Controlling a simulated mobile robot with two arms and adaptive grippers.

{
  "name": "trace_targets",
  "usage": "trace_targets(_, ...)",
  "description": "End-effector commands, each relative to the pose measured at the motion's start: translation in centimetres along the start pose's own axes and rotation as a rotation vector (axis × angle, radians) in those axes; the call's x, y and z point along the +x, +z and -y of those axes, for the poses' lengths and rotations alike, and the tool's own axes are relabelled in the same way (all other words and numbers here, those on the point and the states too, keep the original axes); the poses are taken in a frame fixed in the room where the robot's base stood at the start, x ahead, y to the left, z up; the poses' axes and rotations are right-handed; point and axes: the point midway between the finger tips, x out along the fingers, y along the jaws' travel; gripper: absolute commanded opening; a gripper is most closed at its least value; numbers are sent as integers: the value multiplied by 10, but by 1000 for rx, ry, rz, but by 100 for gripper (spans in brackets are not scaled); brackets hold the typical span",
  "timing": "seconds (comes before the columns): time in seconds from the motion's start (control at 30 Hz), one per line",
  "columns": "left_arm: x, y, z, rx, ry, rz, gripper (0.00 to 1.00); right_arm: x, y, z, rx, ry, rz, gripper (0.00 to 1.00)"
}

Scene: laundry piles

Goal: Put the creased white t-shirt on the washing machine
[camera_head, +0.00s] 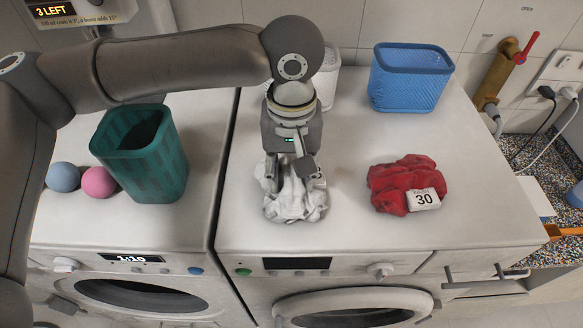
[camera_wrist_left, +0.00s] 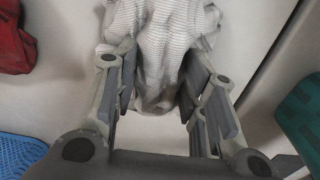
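The creased white t-shirt (camera_head: 296,204) lies in a crumpled heap on top of the right-hand front-loading machine (camera_head: 345,215), near its front left. My left gripper (camera_head: 292,180) points down over it. In the left wrist view the left gripper's fingers (camera_wrist_left: 163,75) stand apart, one on each side of the white cloth (camera_wrist_left: 160,35); I see no firm pinch. The gripper hides the rear part of the shirt in the head view. My right gripper is not in view.
A red crumpled garment (camera_head: 392,184) with a "30" tag (camera_head: 424,199) lies to the right. A blue basket (camera_head: 409,78) and a white container (camera_head: 327,82) stand behind. The left machine (camera_head: 190,228) bears a green bin (camera_head: 148,165), a blue ball (camera_head: 63,177) and a pink ball (camera_head: 98,182).

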Motion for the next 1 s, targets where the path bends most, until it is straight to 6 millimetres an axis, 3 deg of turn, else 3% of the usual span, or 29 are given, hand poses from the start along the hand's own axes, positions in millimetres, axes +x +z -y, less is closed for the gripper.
trace_targets(0.47,-7,0,0,0,1,-1,50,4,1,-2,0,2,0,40)
trace_targets(1.0,-109,0,0,-1,1,-1,50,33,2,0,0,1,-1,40)
